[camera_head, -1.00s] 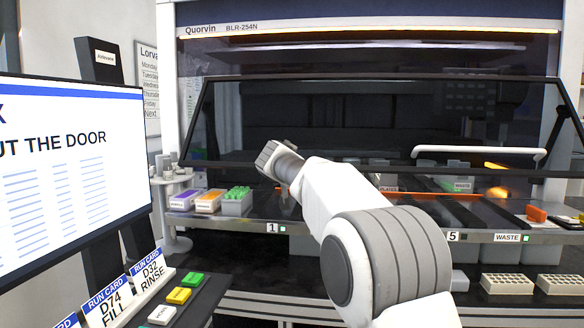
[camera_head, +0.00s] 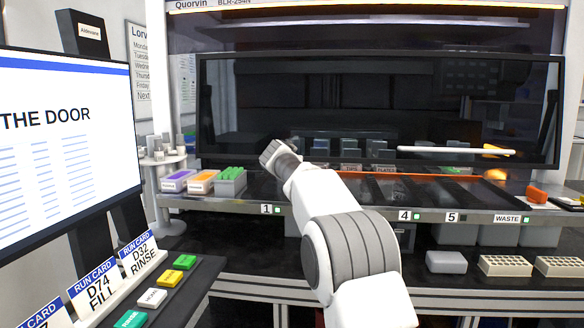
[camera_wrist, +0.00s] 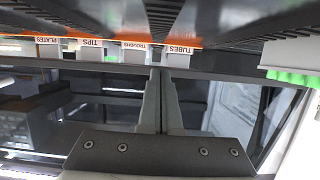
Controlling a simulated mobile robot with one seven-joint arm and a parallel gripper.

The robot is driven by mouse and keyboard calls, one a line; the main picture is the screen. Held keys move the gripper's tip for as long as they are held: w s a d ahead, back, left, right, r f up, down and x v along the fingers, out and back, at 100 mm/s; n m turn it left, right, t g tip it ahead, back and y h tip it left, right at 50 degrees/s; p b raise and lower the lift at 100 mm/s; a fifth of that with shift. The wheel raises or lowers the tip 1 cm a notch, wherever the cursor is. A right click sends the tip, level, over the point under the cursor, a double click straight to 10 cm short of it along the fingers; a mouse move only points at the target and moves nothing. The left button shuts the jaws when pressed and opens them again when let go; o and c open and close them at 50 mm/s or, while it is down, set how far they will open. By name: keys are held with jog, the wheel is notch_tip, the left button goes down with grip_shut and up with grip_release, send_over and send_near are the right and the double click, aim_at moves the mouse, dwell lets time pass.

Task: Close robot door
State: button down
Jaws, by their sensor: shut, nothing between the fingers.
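The robot door (camera_head: 330,85) is a dark glass panel in a black frame on the front of the Quorvin machine. It hangs partly down, with a gap between its lower edge and the deck. Its white bar handle (camera_head: 455,150) runs along the lower right of the panel. My arm reaches toward the machine in the head view, its grey wrist end left of the handle and low in front of the panel. My gripper (camera_wrist: 160,78) shows in the wrist view with its fingers together and nothing between them. The handle is not seen in the wrist view.
The deck front edge (camera_head: 330,213) runs below the door. Purple, orange and green racks (camera_head: 203,181) stand at its left end. An orange item (camera_head: 537,195) lies at the right. A monitor (camera_head: 60,150) and run cards (camera_head: 97,287) stand at the left.

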jog(key=shift+s, duration=0.1)
jog(key=b+v, duration=0.3)
jog(key=v, duration=1.4)
jog(key=s+d+f+g, duration=0.2)
jog(key=s+d+f, duration=0.25)
jog(key=s, duration=0.45)
jog(key=s+d+f+g, duration=0.2)
jog(key=s+d+f, duration=0.3)
jog(key=s, duration=0.4)
jog(key=s+f+n+g+y, duration=0.1)
jog(key=s+f+g+y, duration=0.1)
jog(key=s+f, duration=0.75)
jog(key=s+f+n+g+y, duration=0.15)
jog(key=s+f, duration=0.35)
jog(key=s, duration=0.9)
notch_tip(320, 180, up, 26)
jog(key=p, duration=2.6)
jog(key=shift+a+r+g, duration=0.2)
jog(key=shift+r+g, duration=0.05)
jog(key=shift+g, duration=0.2)
jog(key=shift+w+n, duration=0.1)
jog(key=shift+n, duration=0.15)
